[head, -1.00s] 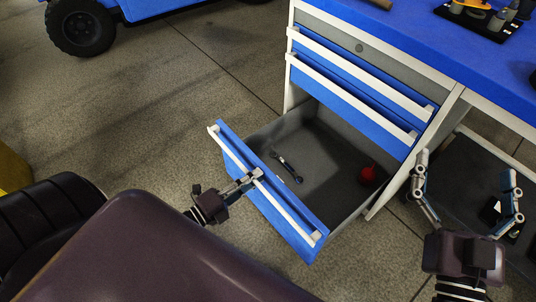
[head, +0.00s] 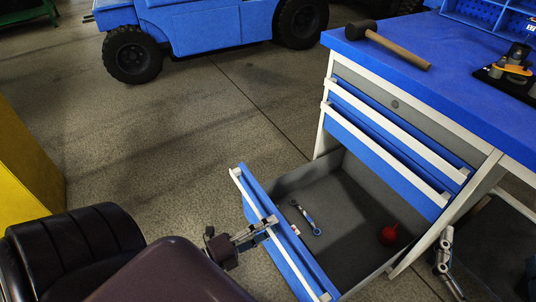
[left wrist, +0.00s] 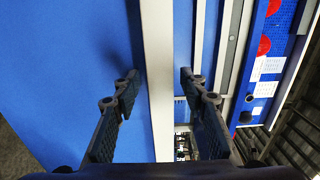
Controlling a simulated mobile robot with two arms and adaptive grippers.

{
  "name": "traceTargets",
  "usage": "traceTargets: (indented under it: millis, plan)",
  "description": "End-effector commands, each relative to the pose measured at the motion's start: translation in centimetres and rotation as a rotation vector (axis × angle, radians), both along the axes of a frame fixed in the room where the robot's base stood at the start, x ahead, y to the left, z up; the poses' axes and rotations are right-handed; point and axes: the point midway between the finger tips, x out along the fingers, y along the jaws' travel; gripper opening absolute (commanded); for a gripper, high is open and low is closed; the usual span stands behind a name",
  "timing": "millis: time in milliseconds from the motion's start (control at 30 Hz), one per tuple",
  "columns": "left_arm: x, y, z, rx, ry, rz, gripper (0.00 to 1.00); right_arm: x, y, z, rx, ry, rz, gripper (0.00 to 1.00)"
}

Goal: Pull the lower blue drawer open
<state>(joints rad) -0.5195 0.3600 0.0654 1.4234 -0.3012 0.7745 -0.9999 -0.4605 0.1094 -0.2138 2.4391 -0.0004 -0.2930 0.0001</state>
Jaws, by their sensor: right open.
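The lower blue drawer (head: 292,262) stands far out of the cabinet, with its grey inside showing. Its white handle bar (head: 250,202) runs along the top of the blue front. My left gripper (head: 268,228) is at the middle of this bar. In the left wrist view its two fingers stand apart, one on each side of the white bar (left wrist: 158,90), with a narrow gap showing on both sides. My right gripper (head: 446,250) is only partly in view, right of the cabinet, open and empty.
A wrench (head: 305,218) and a red object (head: 388,235) lie in the drawer. Two upper drawers (head: 385,150) are closed. A mallet (head: 390,45) lies on the blue worktop (head: 440,60). A blue vehicle (head: 200,35) stands behind. The floor left of the drawer is clear.

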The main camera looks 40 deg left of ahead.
Motion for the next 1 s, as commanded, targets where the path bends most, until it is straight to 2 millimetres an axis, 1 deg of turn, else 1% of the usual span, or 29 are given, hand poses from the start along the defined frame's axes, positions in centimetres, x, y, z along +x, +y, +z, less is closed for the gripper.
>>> traceTargets:
  millis: [200,300,367,467,600,733,900,1000]
  plan:
    - [-0.1,0.0,0.0,0.0,-0.001,-0.001,0.39,0.0,0.0,0.0,0.0,0.0,0.0,0.95]
    - [-0.8,0.2,0.0,0.0,0.001,0.0,0.39,0.0,0.0,0.0,0.0,0.0,0.0,0.95]
    - [-1.6,0.5,-0.1,0.0,0.002,-0.001,0.39,0.0,0.0,0.0,0.0,0.0,0.0,0.95]
    - [-3.4,1.2,-0.1,0.0,0.003,0.0,0.39,0.0,0.0,0.0,0.0,0.0,0.0,0.95]
    - [-6.3,2.2,-0.1,0.0,0.004,0.0,0.39,0.0,0.0,0.0,0.0,0.0,0.0,0.95]
    - [-8.7,3.1,-0.1,0.001,0.004,0.0,0.39,0.0,0.0,0.0,0.0,-0.001,0.0,0.95]
    - [-10.7,3.9,0.0,0.0,0.001,0.0,0.39,0.0,0.0,0.0,0.0,-0.001,0.0,0.95]
    - [-11.2,4.0,0.0,0.0,0.0,-0.001,0.39,0.0,0.0,0.0,0.0,-0.001,0.0,0.95]
